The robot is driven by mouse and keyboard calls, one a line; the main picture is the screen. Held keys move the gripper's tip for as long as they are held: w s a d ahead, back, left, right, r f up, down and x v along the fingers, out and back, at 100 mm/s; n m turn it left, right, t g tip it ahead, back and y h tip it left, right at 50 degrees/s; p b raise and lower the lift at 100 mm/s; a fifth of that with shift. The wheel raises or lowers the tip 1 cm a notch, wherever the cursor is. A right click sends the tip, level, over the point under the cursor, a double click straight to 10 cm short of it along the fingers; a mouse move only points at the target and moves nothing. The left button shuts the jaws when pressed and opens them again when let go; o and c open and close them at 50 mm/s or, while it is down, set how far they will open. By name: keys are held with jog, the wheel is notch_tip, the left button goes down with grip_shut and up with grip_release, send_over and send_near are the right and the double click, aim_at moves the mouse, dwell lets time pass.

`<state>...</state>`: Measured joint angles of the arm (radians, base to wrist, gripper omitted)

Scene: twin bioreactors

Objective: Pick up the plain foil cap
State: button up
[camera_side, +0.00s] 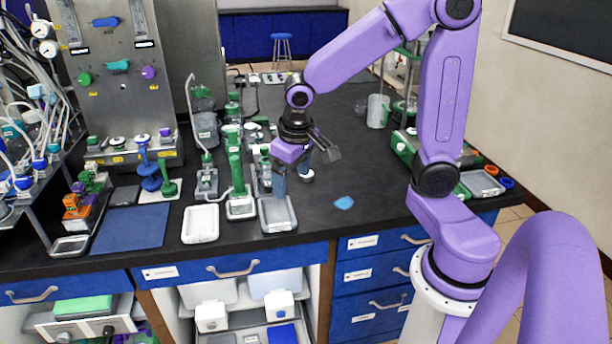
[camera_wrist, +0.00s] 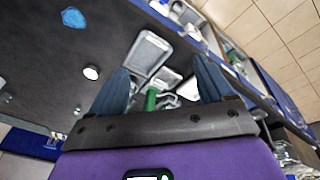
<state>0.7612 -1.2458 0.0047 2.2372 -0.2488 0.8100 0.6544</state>
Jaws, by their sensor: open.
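A small round pale cap-like piece (camera_side: 307,176) sits on the black bench, just right of my gripper (camera_side: 292,182) in the side view. It also shows in the wrist view (camera_wrist: 91,73), to the left of the left finger and outside the jaws. It may be the plain foil cap, but it is too small to be sure. My gripper points down with its two blue fingers apart and nothing between them. In the wrist view my gripper (camera_wrist: 162,72) also shows spread fingers, with a tray and a green part in the background between them.
A grey tray (camera_side: 265,222) and a white tray (camera_side: 200,237) lie near the front edge, left of a blue patch (camera_side: 344,202). Green-and-grey fittings (camera_side: 236,165) stand left of my gripper. The bench right of it is mostly clear. A beaker (camera_side: 377,112) stands farther back.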

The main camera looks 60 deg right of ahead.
jog(key=w+d+f+m+h, duration=0.1)
jog(key=w+d+m+h, duration=0.1)
jog(key=w+d+m, duration=0.7)
jog(key=w+d+f+m+h, duration=0.1)
jog(key=w+d+f+m, duration=0.2)
jog(key=d, duration=1)
jog(key=shift+m, duration=0.8)
jog(key=x, duration=1.6)
jog(key=shift+s+a, duration=0.1)
jog(key=shift+s, duration=0.1)
jog(key=c, duration=1.1)
